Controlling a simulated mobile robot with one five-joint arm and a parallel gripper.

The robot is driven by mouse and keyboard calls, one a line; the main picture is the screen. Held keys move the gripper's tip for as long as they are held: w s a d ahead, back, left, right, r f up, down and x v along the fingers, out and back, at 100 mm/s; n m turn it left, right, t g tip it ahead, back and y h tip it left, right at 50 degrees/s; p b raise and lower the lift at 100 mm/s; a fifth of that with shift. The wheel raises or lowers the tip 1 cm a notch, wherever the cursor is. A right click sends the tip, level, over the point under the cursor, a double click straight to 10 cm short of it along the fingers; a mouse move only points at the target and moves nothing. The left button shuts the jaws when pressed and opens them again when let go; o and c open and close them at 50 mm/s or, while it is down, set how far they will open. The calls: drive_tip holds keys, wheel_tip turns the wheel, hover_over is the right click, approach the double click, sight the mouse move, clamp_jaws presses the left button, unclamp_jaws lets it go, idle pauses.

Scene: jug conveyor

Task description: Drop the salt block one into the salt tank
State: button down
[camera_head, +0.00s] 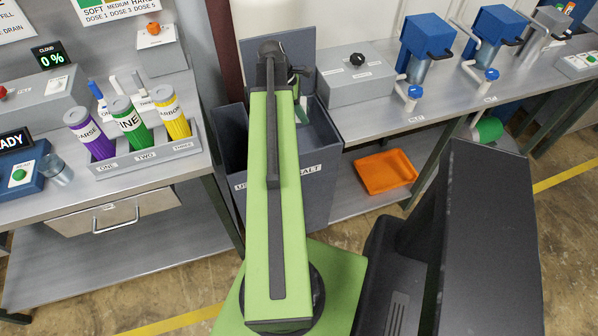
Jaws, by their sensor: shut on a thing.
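My green arm reaches away from me over a dark grey bin (322,165). My gripper (272,58) is at the far end of the arm, above the bin's back part. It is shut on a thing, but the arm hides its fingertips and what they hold. I cannot make out salt block one. No container clearly labelled as the salt tank can be made out.
To the left, a steel bench carries purple, green and yellow canisters (131,120) in a grey rack. To the right, another bench holds a grey box (345,80) and blue machines (428,35). An orange tray (385,171) lies on the shelf below.

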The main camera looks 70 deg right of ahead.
wheel_tip(320, 180, down, 5)
drive_tip(key=b, duration=0.4)
drive_tip(key=c, duration=0.7)
unclamp_jaws()
drive_tip(key=shift+c, duration=0.2)
drive_tip(key=p+v, duration=1.5)
drive_tip(key=v, duration=0.2)
drive_tip(key=shift+r+p, duration=0.2)
drive_tip(key=shift+p, duration=0.15)
drive_tip(key=shift+s, duration=0.1)
